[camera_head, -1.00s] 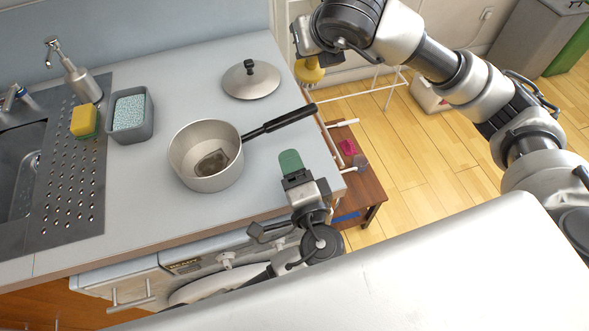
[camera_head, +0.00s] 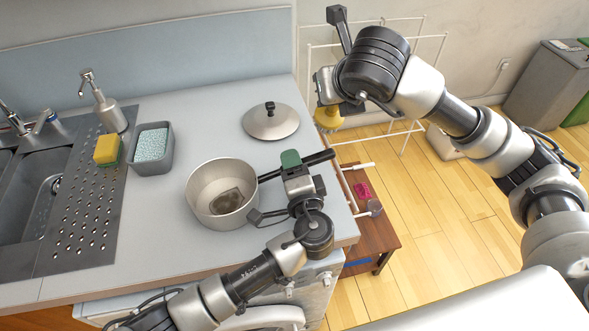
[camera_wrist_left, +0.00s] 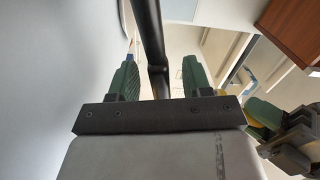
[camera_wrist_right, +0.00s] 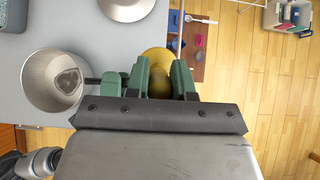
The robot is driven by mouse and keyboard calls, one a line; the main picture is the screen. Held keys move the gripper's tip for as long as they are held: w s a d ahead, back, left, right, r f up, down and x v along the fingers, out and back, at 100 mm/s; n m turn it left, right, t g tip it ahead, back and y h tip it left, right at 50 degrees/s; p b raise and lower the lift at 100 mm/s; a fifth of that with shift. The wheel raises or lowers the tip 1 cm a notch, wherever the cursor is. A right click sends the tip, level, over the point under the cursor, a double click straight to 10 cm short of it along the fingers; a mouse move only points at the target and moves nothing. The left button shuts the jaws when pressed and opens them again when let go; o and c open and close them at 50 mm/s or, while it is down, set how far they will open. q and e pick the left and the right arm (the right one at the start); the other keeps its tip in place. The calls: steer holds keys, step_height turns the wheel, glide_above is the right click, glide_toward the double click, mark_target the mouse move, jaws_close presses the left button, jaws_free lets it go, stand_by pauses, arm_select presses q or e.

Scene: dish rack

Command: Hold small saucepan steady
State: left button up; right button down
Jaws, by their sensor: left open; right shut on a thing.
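The small saucepan (camera_head: 222,218) stands upright on the counter, with a dark greyish stain on its inside bottom. Its black handle (camera_head: 322,157) points right toward the counter edge. My left gripper (camera_head: 290,160) is at the handle; in the left wrist view the handle (camera_wrist_left: 152,45) passes between the two spread green fingers, which are not closed on it. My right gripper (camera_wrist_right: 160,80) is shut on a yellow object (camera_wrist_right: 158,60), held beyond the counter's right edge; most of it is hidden. The saucepan also shows in the right wrist view (camera_wrist_right: 40,80).
A lid (camera_head: 270,122) lies on the counter (camera_head: 190,120) behind the saucepan. A grey container (camera_head: 152,160), a yellow-green sponge (camera_head: 107,150) and a soap dispenser (camera_head: 108,110) stand left by the sink (camera_head: 35,190). A white rack (camera_head: 425,45) is at the back right.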

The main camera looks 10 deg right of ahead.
arm_select(q)
steer(key=shift+c, duration=0.3)
steer(key=shift+o, duration=0.5)
stand_by(0.4)
jaws_close()
stand_by(1.0)
